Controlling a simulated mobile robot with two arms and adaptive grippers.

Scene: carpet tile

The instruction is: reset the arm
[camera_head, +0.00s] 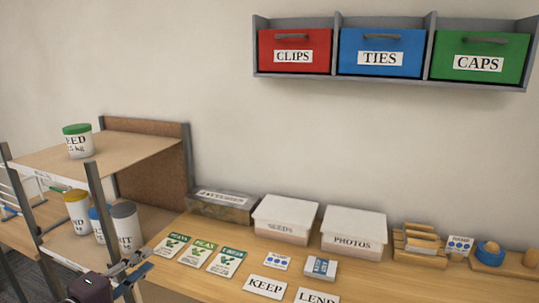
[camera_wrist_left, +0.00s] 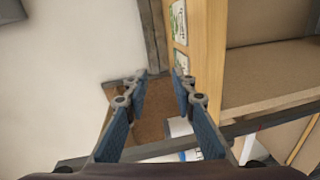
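My left gripper (camera_head: 142,264) is at the lower left of the head view, in front of the shelf unit and beside the left end of the desk. In the left wrist view its two blue-padded fingers (camera_wrist_left: 160,80) stand apart with nothing held between them. Past the fingers I see brown board, a wooden edge, a dark bar and part of a white container. My right gripper is in neither view.
The shelf unit (camera_head: 112,160) holds a green-lidded tub (camera_head: 78,141) on top and several containers below. Seed packets (camera_head: 199,254) lie on the desk near my left gripper. White boxes (camera_head: 353,233) stand at the wall, below a rack of coloured bins (camera_head: 381,53).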

